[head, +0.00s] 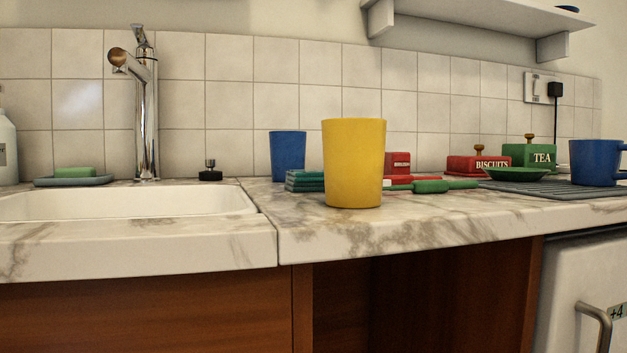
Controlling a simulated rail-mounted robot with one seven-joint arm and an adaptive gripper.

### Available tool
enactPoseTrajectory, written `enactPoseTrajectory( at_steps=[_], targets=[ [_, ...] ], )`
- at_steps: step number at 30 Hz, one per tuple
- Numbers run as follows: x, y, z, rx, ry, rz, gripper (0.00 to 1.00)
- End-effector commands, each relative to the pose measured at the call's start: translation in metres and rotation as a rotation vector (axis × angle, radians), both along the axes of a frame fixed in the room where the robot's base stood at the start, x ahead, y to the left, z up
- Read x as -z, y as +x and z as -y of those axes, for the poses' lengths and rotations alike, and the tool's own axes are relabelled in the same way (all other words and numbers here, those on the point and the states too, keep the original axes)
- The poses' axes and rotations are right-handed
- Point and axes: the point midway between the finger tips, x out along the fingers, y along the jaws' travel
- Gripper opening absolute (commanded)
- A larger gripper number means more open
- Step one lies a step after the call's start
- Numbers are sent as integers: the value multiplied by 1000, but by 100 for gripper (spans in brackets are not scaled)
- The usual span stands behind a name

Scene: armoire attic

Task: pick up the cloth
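A folded teal cloth (304,181), stacked in several layers, lies on the marble counter in the head view. It sits just left of a yellow cup (353,163) and in front of a blue cup (288,155). The yellow cup stands nearer the camera and may hide the cloth's right end. My gripper is not in view.
A sink (125,203) with a chrome tap (147,105) is at left, with a green sponge on a dish (73,180) behind it. A shelf (480,14) hangs above.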

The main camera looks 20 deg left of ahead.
Motion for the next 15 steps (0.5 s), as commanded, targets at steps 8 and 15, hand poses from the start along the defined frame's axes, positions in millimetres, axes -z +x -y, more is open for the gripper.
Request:
enactPoseTrajectory(
  at_steps=[8, 15],
  targets=[
    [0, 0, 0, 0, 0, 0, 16],
    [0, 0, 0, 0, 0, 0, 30]
  ],
)
